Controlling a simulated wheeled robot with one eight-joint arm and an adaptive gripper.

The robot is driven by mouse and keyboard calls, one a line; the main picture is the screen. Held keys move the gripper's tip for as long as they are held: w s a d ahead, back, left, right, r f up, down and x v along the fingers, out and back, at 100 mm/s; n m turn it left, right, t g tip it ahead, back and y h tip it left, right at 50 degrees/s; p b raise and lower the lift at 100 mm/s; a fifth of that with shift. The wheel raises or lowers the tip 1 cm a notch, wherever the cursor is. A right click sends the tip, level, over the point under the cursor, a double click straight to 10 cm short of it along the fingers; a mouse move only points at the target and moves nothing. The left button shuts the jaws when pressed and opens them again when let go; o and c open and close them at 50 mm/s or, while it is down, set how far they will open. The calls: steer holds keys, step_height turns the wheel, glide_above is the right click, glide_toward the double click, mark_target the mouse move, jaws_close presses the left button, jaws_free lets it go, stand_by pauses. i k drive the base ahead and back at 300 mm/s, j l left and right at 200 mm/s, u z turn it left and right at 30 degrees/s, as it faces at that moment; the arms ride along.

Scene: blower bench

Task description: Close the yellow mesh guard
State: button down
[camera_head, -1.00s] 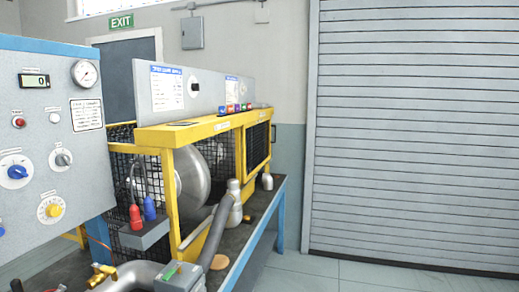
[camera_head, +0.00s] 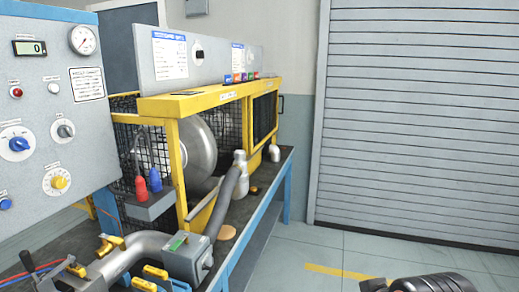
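The yellow mesh guard (camera_head: 188,106) is a yellow frame with black wire mesh on the bench, around a large silver blower wheel (camera_head: 200,148). Its front bay at the wheel shows no mesh in front of the wheel. A darker mesh panel (camera_head: 264,117) in a yellow frame covers the bay to the right, with a small dark handle (camera_head: 281,104) at its right edge. Whether that panel slides or hinges cannot be told. A dark grey part of my arm or gripper (camera_head: 424,284) shows at the bottom right, well apart from the guard. Its fingertips are not clear.
A grey control panel (camera_head: 52,105) stands at the left. A grey pipe and hose (camera_head: 222,198) run along the bench front, with a grey box holding red and blue plugs (camera_head: 150,207). The floor (camera_head: 330,250) before the roller shutter (camera_head: 420,120) is clear.

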mark_target(252, 150)
steer(key=i+l+z, duration=0.25)
steer(key=i, duration=0.6)
steer(key=i+z, duration=0.25)
steer(key=i, duration=0.6)
